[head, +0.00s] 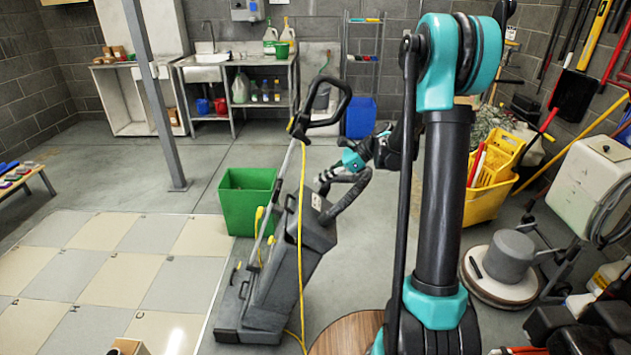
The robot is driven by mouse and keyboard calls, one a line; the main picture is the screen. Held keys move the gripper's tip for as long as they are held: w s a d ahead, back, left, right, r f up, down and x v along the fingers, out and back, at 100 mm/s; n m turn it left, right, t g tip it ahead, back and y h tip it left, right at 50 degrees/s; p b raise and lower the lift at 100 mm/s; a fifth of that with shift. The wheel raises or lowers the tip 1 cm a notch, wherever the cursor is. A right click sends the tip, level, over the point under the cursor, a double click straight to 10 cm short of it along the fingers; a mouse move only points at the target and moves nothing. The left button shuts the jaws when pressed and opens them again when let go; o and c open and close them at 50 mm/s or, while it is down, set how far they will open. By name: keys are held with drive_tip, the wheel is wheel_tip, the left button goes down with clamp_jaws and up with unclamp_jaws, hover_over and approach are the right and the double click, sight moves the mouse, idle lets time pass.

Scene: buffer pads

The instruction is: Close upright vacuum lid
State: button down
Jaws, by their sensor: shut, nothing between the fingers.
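The grey upright vacuum (290,252) stands in the middle of the floor, leaning back, with a black loop handle at its top and a yellow cord down its side. A thick dark curved hose or handle (347,199) rises from the right of its body. My gripper (322,184) is shut and empty, just above the top of the vacuum's body, close to the hose. Whether it touches the vacuum is not clear. The lid does not stand out from the body at this size, so I cannot tell how far open it is.
A green bin (246,199) stands behind the vacuum to the left. A yellow mop bucket (488,185) and a floor polisher (505,263) are at the right. A steel post (155,90) stands at the left. The tiled floor (100,275) at the left is mostly clear.

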sight(287, 199)
drive_tip(key=x, duration=1.1)
drive_tip(key=shift+a+f, duration=0.1)
drive_tip(key=shift+a, duration=0.05)
drive_tip(key=a+f+h, duration=0.2)
drive_tip(key=a, duration=0.1)
drive_tip(key=shift+a+f, duration=0.3)
drive_tip(key=shift+a+f+h, duration=0.25)
drive_tip(key=shift+f+h, duration=0.05)
drive_tip(key=shift+h, duration=0.1)
